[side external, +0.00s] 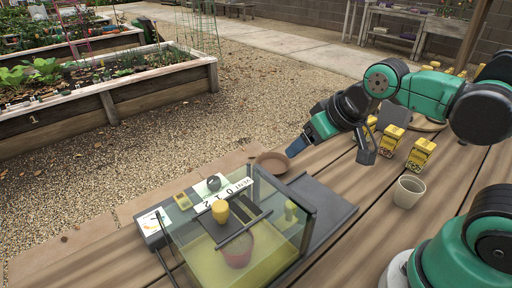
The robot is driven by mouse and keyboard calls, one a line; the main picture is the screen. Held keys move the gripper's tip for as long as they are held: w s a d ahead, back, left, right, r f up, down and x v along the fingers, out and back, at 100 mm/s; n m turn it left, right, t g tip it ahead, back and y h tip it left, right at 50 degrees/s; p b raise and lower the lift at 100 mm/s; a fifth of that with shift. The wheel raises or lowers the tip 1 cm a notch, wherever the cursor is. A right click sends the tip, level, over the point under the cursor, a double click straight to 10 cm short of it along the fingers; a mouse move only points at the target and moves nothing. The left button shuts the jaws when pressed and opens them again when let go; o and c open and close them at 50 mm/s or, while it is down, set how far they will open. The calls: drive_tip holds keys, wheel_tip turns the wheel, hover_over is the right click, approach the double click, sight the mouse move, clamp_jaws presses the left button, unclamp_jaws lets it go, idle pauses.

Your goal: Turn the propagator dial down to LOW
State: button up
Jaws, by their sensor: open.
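The propagator (188,262) is a clear box with a yellowish interior on the wooden table. A small dark round knob (214,183) sits on the grey strip along its back edge, and it looks like the dial. Beside it is a white scale label (232,192) with digits and what looks like "VENT". I cannot make out the word LOW or the knob's setting. A yellow knob (220,211) shows over the box, and a reddish pot (238,250) inside. My gripper (294,149) is open and empty, up and right of the propagator, apart from the dial.
A brown bowl (272,162) sits behind the propagator, below my gripper. A dark tray (330,212) lies at its right. A beige cup (408,191) and yellow packets (420,154) stand further right. A yellow block (182,201) and picture card (153,221) are left of the dial.

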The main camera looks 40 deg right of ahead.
drive_tip(key=w+a+r+m+g, duration=0.2)
drive_tip(key=w+a+m, duration=0.1)
drive_tip(key=w, duration=0.2)
drive_tip(key=m+g, duration=0.5)
drive_tip(key=m, duration=0.2)
hover_over(213, 178)
drive_tip(key=f, duration=0.6)
drive_tip(key=shift+s+f, duration=0.2)
drive_tip(key=shift+s, duration=0.1)
drive_tip(key=shift+w+a+f, duration=0.1)
drive_tip(key=shift+a+f, duration=0.05)
drive_tip(key=shift+f, duration=0.45)
wheel_tip(213, 178, down, 5)
drive_tip(key=shift+r, duration=0.1)
clamp_jaws()
